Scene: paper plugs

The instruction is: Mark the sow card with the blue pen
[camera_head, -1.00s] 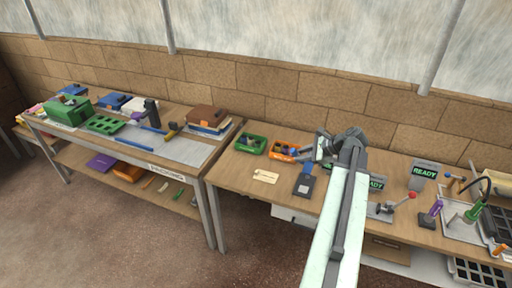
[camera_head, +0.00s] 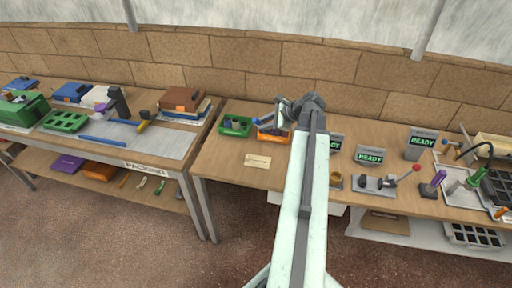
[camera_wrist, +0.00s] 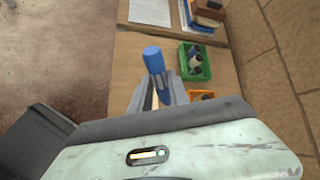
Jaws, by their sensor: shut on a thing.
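The blue pen (camera_wrist: 154,62) shows in the wrist view, held upward between my fingers. In the head view my gripper (camera_head: 270,119) is over the back of the bench, by the orange bin, with a bit of the blue pen (camera_head: 257,120) showing at its left. My gripper is shut on the pen. A small cream card with faint writing (camera_head: 257,161), likely the sow card, lies flat on the bench, in front of the bins and left of my arm. Its writing is too small to read. My gripper is apart from the card.
A green bin (camera_head: 235,127) and an orange bin (camera_head: 265,138) stand behind the card. Ready signs (camera_head: 370,156) and a lever fixture (camera_head: 372,183) are right of my arm. The packing table (camera_head: 160,152) stands left. Bench around the card is clear.

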